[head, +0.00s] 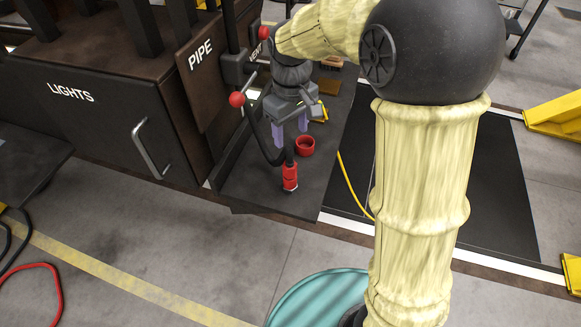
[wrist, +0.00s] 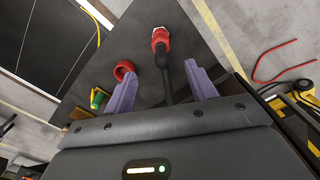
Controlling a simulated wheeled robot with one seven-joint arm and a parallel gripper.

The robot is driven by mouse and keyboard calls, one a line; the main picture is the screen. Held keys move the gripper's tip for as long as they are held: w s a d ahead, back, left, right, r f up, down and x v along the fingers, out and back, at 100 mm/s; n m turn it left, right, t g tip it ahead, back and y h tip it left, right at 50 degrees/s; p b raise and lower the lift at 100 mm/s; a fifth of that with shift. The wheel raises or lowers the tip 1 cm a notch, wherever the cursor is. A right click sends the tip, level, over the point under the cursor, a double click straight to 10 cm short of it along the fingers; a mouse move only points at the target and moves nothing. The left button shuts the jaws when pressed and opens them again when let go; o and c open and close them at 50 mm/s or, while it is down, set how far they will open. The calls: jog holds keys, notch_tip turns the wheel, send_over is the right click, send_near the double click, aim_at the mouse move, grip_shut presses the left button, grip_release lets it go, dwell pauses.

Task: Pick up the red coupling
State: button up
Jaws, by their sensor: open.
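The red coupling (head: 290,177) is on the end of a black hose, near the front edge of a dark shelf. It also shows in the wrist view (wrist: 160,40), at the top middle, with a metallic end. My gripper (head: 291,136) is open, its purple fingers pointing down over the shelf, behind the coupling in the head view. In the wrist view my gripper (wrist: 163,72) has its fingers apart, with the hose showing between them and the coupling beyond the tips. I cannot tell the exact height of the fingers above the hose.
The shelf (head: 240,188) also bears an open red cap (head: 305,146), close beside the fingers, and a yellow and green item (wrist: 97,99). Left of the shelf stand a red-knobbed lever (head: 237,99), the PIPE panel (head: 200,58) and the LIGHTS box (head: 80,105). A yellow cable (head: 352,185) hangs at right.

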aim_at(291, 154)
notch_tip(291, 154, down, 9)
jog(key=shift+r+p, duration=0.15)
jog(key=shift+p, duration=0.85)
jog(key=shift+w, duration=0.1)
jog(key=shift+f+p, duration=0.3)
jog(key=f, duration=0.1)
jog(key=f+p, duration=0.2)
jog(key=shift+a+f, duration=0.25)
jog(key=shift+f, duration=0.55)
jog(key=shift+d, duration=0.1)
jog(key=shift+c, duration=0.5)
jog(key=shift+w, duration=0.1)
jog(key=c, duration=1.1)
